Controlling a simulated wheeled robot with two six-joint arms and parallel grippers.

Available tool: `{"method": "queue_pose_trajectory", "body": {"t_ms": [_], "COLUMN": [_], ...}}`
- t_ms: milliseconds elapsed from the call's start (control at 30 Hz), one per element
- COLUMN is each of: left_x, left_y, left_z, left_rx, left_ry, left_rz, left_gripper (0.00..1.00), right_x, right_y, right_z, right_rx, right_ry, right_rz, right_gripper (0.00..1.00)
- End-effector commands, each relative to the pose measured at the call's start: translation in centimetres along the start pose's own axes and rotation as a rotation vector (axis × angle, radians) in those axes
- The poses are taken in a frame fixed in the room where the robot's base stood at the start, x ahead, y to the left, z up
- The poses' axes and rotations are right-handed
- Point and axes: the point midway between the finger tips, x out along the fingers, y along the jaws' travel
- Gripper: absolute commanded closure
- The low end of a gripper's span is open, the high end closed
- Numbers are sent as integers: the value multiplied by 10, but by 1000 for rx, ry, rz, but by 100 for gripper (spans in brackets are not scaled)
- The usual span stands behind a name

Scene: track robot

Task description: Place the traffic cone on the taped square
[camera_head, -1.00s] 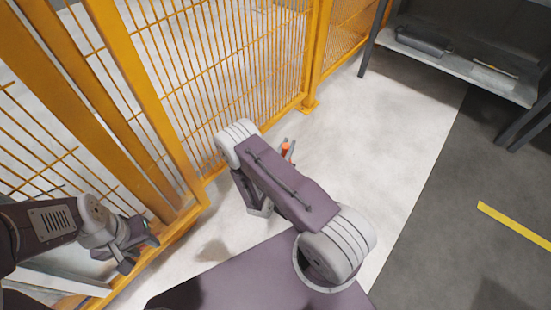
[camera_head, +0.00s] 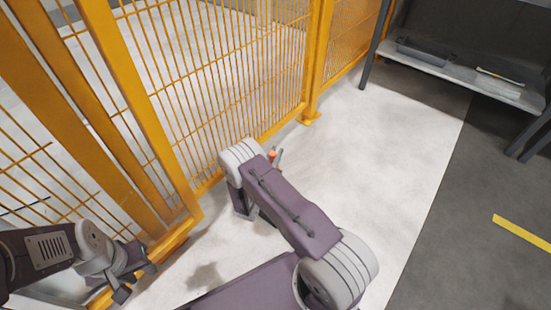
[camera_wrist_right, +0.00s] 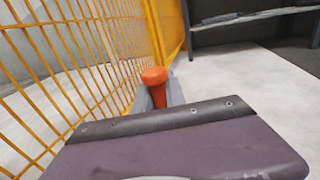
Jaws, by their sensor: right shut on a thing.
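The orange traffic cone (camera_wrist_right: 155,77) shows in the right wrist view, its top poking up beyond my wrist housing; its lower part is hidden. In the head view only a small orange bit of the cone (camera_head: 272,155) shows behind my right arm. My right gripper (camera_head: 277,158) is shut on the cone; my arm hides most of it, and a grey finger shows beside the orange. My left gripper (camera_head: 136,275) is at the lower left by the fence, empty; its finger gap is unclear. I cannot make out the taped square.
A yellow mesh fence (camera_head: 225,70) runs along the left and close to both arms. A grey shelf table (camera_head: 465,75) stands at the upper right. A yellow floor stripe (camera_head: 523,233) lies at the right on dark floor. The pale floor (camera_head: 385,160) in the middle is clear.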

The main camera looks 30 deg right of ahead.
Motion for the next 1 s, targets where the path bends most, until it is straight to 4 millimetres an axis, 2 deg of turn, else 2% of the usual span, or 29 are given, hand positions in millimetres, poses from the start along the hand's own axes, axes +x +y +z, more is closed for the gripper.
{"method": "queue_pose_trajectory", "body": {"t_ms": [233,267,300,333,700,833,1000], "left_x": [0,-1,-1,-1,-6,-22,-44], "left_y": [0,0,0,0,0,0,1], "left_z": [0,0,0,0,-1,-3,-5], "left_rx": [0,0,0,0,0,0,0], "left_ry": [1,1,1,1,1,1,1], "left_rz": [0,0,0,0,0,0,0], "left_gripper": [64,64,64,64,64,64,64], "right_x": [0,0,0,0,-3,-24,-62], "right_y": [0,0,0,0,1,1,2], "right_z": [0,-1,0,0,4,8,9], "right_rx": [1,0,0,0,-1,-4,-4], "right_ry": [-1,2,2,2,3,4,3], "right_rz": [1,1,1,1,3,6,9], "right_gripper": [100,79,68,63,63,63,63]}}
